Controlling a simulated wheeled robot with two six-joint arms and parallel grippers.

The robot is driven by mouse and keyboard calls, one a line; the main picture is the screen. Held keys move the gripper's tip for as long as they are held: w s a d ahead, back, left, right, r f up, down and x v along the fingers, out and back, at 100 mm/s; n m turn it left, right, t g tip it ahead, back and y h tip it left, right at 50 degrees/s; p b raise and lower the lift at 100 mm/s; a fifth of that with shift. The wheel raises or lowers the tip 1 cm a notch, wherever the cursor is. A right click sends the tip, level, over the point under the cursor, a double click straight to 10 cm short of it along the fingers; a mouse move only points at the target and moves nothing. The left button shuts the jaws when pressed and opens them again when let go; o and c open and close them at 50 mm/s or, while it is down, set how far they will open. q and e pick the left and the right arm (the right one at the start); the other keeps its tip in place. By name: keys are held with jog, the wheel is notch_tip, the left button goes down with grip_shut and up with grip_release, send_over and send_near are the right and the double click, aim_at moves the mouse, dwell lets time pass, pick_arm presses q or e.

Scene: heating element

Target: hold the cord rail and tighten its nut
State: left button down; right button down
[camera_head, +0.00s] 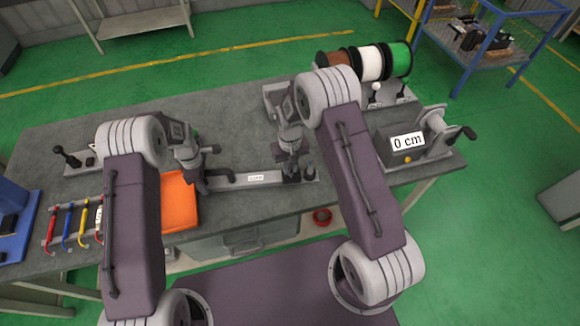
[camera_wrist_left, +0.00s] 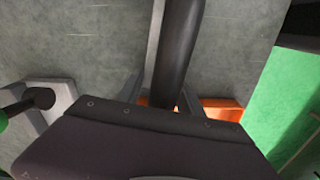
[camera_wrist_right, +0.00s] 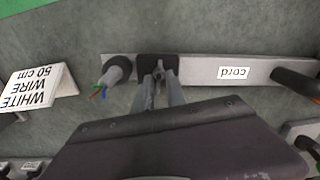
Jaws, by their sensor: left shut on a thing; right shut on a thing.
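The cord rail (camera_head: 262,183) is a grey bar lying along the front of the bench, with a "cord" label that shows upside down in the right wrist view (camera_wrist_right: 255,70). My left gripper (camera_head: 201,187) is at its left end, shut on a thick dark round bar (camera_wrist_left: 178,45); I cannot tell whether this is a handle or the cord. My right gripper (camera_wrist_right: 158,76) is at the other end, shut on a small grey nut at a black clamp block (camera_wrist_right: 150,62). The fingers hide most of the nut. Beside the block is a cord end (camera_wrist_right: 117,68) with coloured wires.
An orange tray (camera_head: 178,212) and several coloured tools (camera_head: 68,226) lie at the left. Wire spools (camera_head: 368,63) stand at the back right. A crank machine showing "0 cm" (camera_head: 407,141) is right of my right arm. The bench middle behind the rail is clear.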

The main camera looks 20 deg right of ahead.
aim_at(290, 171)
jog(key=shift+d, duration=0.15)
dwell(0.4)
jog(key=c, duration=1.3)
grip_release()
jog(key=shift+s, duration=0.1)
jog(key=shift+c, duration=0.2)
notch_tip(290, 171, up, 12)
